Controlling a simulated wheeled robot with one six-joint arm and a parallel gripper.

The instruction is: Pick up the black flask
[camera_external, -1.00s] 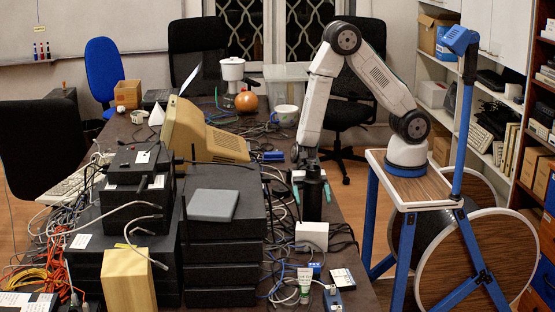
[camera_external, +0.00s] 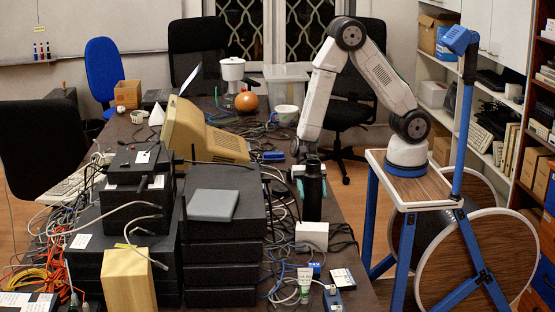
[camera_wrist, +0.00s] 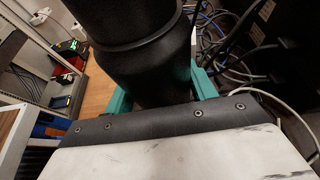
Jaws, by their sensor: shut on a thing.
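The black flask (camera_external: 312,195) is upright at the right side of the table, behind a small white box. My gripper (camera_external: 312,186) is shut on it, with a teal finger on each side of its body. In the wrist view the flask (camera_wrist: 140,50) fills the upper middle, between the teal fingers of my gripper (camera_wrist: 161,93). The flask's base is partly hidden by the white box, so I cannot tell for sure whether it is clear of the table.
The white box (camera_external: 312,235) stands just in front of the flask. Cables (camera_external: 285,240) lie around it. A stack of dark equipment (camera_external: 222,240) stands to its left. A white mug (camera_external: 286,115) and an orange round object (camera_external: 246,101) are farther back.

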